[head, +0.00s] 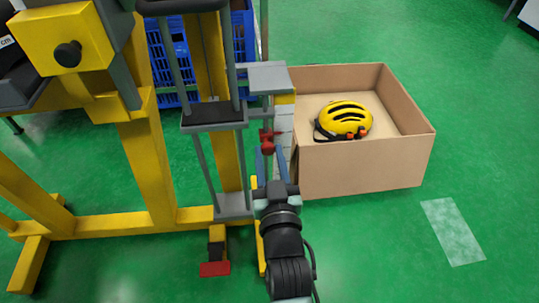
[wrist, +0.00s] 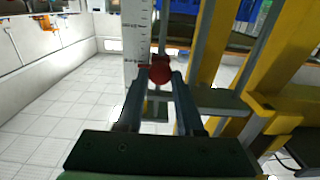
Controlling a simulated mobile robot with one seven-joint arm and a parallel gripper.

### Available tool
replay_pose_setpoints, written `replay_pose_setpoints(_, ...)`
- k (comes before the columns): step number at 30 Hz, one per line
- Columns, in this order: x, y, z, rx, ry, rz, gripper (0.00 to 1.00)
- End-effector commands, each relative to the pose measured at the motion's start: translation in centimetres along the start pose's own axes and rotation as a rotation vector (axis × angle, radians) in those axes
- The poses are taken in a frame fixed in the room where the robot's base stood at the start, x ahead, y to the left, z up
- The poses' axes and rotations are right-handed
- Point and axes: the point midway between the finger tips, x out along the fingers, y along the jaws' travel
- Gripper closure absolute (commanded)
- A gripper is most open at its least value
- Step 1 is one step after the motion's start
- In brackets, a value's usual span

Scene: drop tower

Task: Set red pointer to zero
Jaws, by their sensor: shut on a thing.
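The red pointer (head: 267,146) shows in the head view as small red parts beside the tower's upright scale. In the wrist view its round red knob (wrist: 160,73) sits between my fingertips. My gripper (head: 268,153) reaches forward from the bottom of the head view and is shut on this knob. The white scale (wrist: 138,35) with dark marks stands just behind and left of the knob in the wrist view. Its figures are too small to read for certain, and the pointer's tip against the scale cannot be made out.
The yellow drop tower frame (head: 150,170) stands left of my arm, with a red pedal (head: 214,269) low at its front. A cardboard box (head: 365,168) holding a yellow helmet (head: 344,119) is close on the right. Blue crates (head: 165,50) stand behind. Green floor at right is mostly clear.

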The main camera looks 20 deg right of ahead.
Motion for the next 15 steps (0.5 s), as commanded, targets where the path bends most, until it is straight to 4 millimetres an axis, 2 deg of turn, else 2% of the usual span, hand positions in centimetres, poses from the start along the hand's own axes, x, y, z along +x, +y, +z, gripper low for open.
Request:
replay_pose_setpoints(8, 0.0, 0.0, -0.8, 0.000, 0.000, 0.000, 1.00)
replay_pose_setpoints(15, 0.0, 0.0, -4.0, 0.000, 0.001, 0.000, 1.00)
